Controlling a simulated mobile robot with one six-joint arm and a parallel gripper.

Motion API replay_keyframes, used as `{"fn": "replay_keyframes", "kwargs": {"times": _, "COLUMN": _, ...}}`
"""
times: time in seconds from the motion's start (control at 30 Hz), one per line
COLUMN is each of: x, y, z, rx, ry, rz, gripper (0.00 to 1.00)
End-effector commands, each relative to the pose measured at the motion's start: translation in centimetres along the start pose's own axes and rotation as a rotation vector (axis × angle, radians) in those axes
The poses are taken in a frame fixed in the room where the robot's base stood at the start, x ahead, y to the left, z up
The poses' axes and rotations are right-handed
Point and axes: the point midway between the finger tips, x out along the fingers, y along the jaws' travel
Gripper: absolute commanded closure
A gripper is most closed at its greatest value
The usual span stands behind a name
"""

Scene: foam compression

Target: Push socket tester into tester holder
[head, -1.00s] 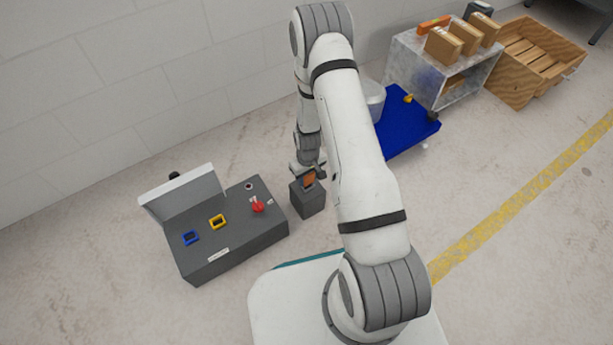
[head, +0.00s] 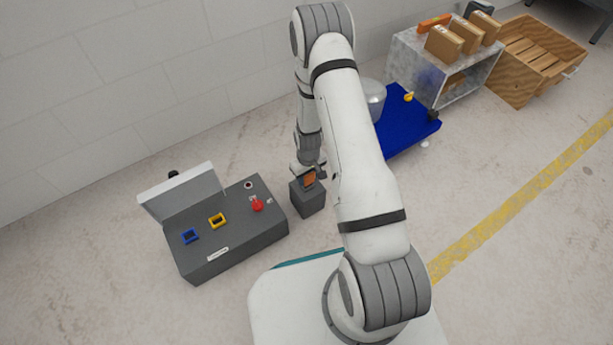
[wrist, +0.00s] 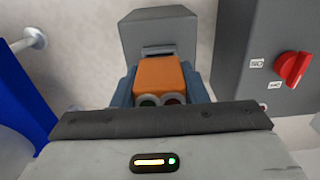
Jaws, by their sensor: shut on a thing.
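The orange socket tester (head: 308,180) is held in my gripper (head: 308,175) just above the grey block that looks like the tester holder (head: 308,199). In the wrist view the orange tester (wrist: 160,75) sits between the blue-grey fingers of my gripper (wrist: 160,82), with a green and a dark red round part on its near end. The holder (wrist: 158,28) lies beyond it, with a dark slot in line with the tester. I cannot tell whether the tester's far end is in the slot.
A grey control box (head: 225,240) with a red knob (head: 257,205), yellow and blue frames and a raised panel stands left of the holder. A blue cart (head: 405,130), a metal shelf with boxes (head: 440,80) and a wooden crate (head: 535,60) stand at back right.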

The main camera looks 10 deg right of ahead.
Motion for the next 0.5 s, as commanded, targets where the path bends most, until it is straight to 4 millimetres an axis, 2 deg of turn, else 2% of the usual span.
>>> {"fn": "replay_keyframes", "kwargs": {"times": 0.5, "x": 1.14, "y": 0.04, "z": 0.00, "rx": 0.001, "ry": 0.000, "rz": 0.000, "gripper": 0.96}}
